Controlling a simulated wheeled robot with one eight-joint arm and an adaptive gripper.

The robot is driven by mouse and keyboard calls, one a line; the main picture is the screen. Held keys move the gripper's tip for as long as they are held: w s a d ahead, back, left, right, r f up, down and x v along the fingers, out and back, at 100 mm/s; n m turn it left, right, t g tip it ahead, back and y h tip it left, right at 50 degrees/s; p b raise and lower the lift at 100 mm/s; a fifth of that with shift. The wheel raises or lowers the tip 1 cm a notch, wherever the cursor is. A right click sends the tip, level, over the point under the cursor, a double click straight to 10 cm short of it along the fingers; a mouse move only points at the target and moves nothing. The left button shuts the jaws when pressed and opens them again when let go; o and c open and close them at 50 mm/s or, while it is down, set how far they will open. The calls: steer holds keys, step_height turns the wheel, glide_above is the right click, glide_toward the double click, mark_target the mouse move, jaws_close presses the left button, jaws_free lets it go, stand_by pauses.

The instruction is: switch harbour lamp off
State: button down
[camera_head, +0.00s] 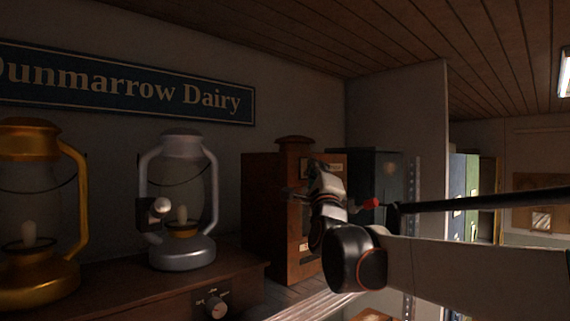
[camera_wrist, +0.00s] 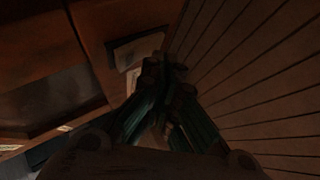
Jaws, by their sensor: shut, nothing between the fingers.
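Two lanterns stand on a wooden cabinet in the head view, and no label shows which is the harbour lamp. The brass lantern (camera_head: 36,285) is at the far left. The silver-grey lantern (camera_head: 182,252) is to its right, with a pale round knob (camera_head: 161,205) on its left front. Each has a cream candle-like piece inside, and I see no clear glow in either. My gripper (camera_head: 292,194) is right of the silver lantern, apart from it, in front of a wooden case. In the wrist view my gripper (camera_wrist: 166,75) has its fingers together, with nothing between them.
A dial (camera_head: 215,307) sits on the front of the wooden cabinet (camera_head: 165,300). A tall wooden case (camera_head: 262,215) stands behind my gripper, with a dark cabinet (camera_head: 378,170) to its right. A "Dunmarrow Dairy" sign (camera_head: 120,88) hangs on the wall. Space between the silver lantern and my gripper looks clear.

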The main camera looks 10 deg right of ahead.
steer(key=shift+s+d, duration=0.1)
steer(key=shift+d, duration=0.05)
steer(key=shift+s+d+f, duration=0.1)
steer(key=shift+s+d, duration=0.2)
steer(key=shift+s, duration=0.25)
stand_by(0.3)
steer(key=s+d, duration=0.3)
steer(key=s, duration=0.1)
steer(key=shift+f, duration=0.3)
stand_by(0.4)
